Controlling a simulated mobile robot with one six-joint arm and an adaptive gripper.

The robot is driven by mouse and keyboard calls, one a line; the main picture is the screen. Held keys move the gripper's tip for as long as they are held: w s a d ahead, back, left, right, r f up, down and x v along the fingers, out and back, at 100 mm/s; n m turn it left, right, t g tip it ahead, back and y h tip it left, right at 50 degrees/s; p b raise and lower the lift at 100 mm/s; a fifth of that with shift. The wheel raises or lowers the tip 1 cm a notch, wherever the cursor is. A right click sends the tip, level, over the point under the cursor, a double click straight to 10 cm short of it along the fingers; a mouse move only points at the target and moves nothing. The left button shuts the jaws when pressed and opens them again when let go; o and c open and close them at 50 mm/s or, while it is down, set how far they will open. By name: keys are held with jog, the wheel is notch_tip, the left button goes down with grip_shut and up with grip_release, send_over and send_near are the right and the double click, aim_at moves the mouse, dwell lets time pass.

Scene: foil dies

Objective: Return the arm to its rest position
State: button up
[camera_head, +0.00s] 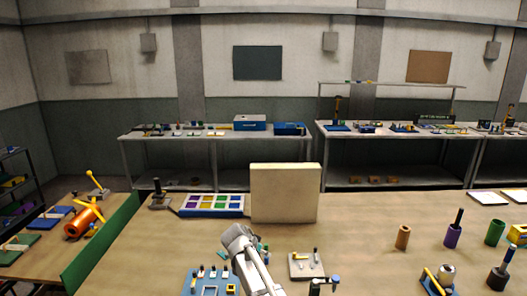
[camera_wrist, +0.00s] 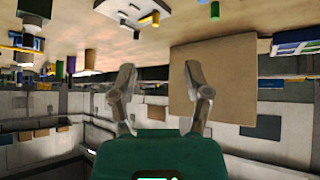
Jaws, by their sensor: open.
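My gripper (camera_wrist: 159,68) shows in the wrist view with its two grey fingers spread wide apart. It is open, with nothing between the fingers. The wrist picture is upside down, with the workbench along the top and the room below. In the head view my light grey arm (camera_head: 248,258) stands folded at the front middle of the bench. I cannot make out the gripper's fingers there.
A cream upright panel (camera_head: 285,194) stands on the workbench (camera_head: 365,225) beyond my arm. A blue tray with coloured compartments (camera_head: 212,204) is left of it. A blue board (camera_head: 210,283) and a small beige plate (camera_head: 306,267) flank my arm. Several cylinders stand at right.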

jog(key=s+d+f+n+g+y+b, duration=0.1)
jog(key=s+d+f+n+g+b, duration=0.1)
jog(key=s+d, duration=0.4)
jog(key=s+d+f+n+g+y+b, duration=0.2)
jog(key=s+d+f+b, duration=0.2)
jog(key=s, duration=0.5)
jog(key=s+d+f+n+g+y+b, duration=0.2)
jog(key=s+d+f, duration=0.5)
jog(key=s+d, duration=0.1)
jog(key=shift+s+f+n+b, duration=0.25)
jog(key=shift+f+n+b, duration=0.05)
jog(key=shift+f+b, duration=0.1)
jog(key=shift+s, duration=0.2)
